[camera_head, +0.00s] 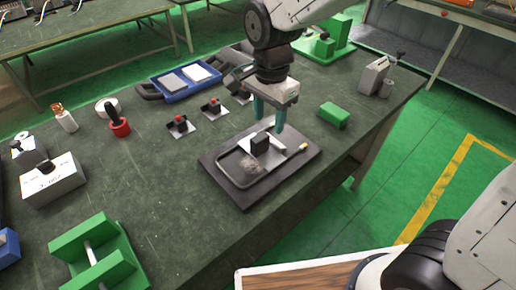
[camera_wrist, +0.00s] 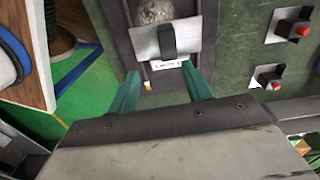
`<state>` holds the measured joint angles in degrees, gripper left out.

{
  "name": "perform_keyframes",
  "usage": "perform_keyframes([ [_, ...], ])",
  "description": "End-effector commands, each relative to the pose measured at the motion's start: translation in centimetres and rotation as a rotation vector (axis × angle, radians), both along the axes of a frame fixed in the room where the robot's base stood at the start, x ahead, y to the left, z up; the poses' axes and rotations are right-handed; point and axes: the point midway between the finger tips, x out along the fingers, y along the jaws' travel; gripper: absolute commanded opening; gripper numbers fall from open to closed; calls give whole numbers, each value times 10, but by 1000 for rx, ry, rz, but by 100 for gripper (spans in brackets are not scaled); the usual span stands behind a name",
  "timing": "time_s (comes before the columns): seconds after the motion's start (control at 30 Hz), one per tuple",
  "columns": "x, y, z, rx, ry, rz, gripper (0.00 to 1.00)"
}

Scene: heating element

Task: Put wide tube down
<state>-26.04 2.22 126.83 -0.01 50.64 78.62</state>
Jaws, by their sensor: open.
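My gripper (camera_head: 268,120) has two teal fingers spread apart and pointing down over the dark tray (camera_head: 225,190). In the wrist view the fingers (camera_wrist: 162,85) are apart with nothing held between them. A pale piece with a yellow tip (camera_head: 300,149) lies on the tray's right side; I cannot tell whether it is the wide tube. A black block on a silvery plate (camera_head: 260,144) sits on the tray, beyond the fingertips in the wrist view (camera_wrist: 168,40). Beside it is a grey fibrous patch (camera_head: 254,163). Whether the fingertips touch anything is unclear.
A white box (camera_head: 52,184) and green fixture (camera_head: 98,250) are at left.

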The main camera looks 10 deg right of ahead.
Motion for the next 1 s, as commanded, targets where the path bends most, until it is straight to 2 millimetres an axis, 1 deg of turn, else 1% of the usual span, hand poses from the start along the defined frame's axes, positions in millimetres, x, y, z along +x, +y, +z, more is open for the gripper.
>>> perform_keyframes([
  [0.03, 3, 7, -6, -2, 4, -21, 49],
  [0.13, 6, 14, -15, -3, 6, -51, 49],
  [0.47, 4, 19, -51, -4, 7, -58, 49],
  [0.6, 1, 25, -73, -4, 8, -59, 49],
  [0.7, 2, 24, -85, -4, 7, -60, 49],
  [0.8, 2, 24, -90, -3, 6, -60, 49],
  [1.0, 2, 24, -90, -2, 5, -60, 49],
])
